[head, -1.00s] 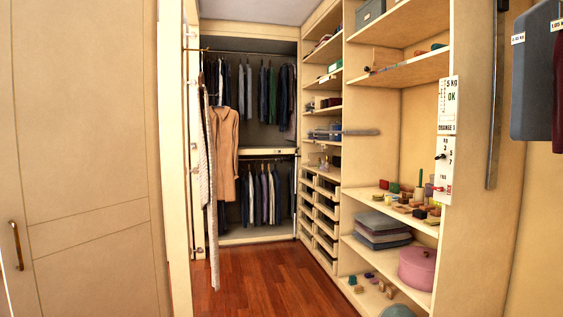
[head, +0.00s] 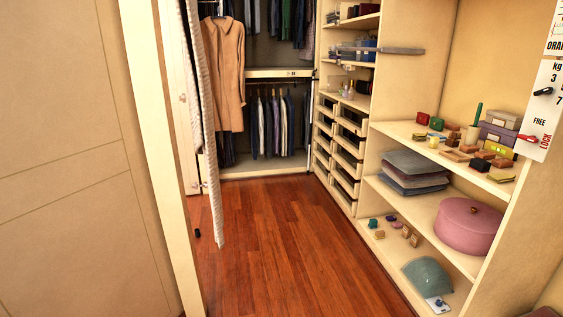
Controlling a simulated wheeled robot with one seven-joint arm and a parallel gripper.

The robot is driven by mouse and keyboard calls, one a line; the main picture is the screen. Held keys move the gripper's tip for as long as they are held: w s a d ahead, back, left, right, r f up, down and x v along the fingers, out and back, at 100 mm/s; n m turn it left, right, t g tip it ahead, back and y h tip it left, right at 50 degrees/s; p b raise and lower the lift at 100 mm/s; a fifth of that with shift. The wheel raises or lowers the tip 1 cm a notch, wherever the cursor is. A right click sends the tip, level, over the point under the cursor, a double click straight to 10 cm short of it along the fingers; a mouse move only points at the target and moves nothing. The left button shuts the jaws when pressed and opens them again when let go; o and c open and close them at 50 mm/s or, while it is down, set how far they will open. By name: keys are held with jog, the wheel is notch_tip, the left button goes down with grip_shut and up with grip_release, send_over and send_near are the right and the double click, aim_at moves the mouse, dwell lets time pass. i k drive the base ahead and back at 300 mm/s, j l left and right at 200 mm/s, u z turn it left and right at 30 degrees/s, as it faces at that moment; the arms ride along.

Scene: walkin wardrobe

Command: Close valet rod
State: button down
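A brown coat (head: 222,70) hangs on a hanger at the left of the wardrobe opening. A long pale patterned textile (head: 203,130) hangs beside it, nearer to me. The rod they appear to hang from is above the top edge of the head view now. A grey bar (head: 402,50) sticks out to the right at the shelf tower. I cannot tell whether this bar is the valet rod. My gripper is not in view.
A tan door panel (head: 70,160) and pale post fill the left side. Right shelves (head: 385,127) hold small blocks, folded cloths (head: 413,168) and a pink round box (head: 467,225). Hanging clothes (head: 272,125) are at the back. The wooden floor (head: 270,250) between is clear.

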aim_at(334, 48)
jog(key=i, duration=3.75)
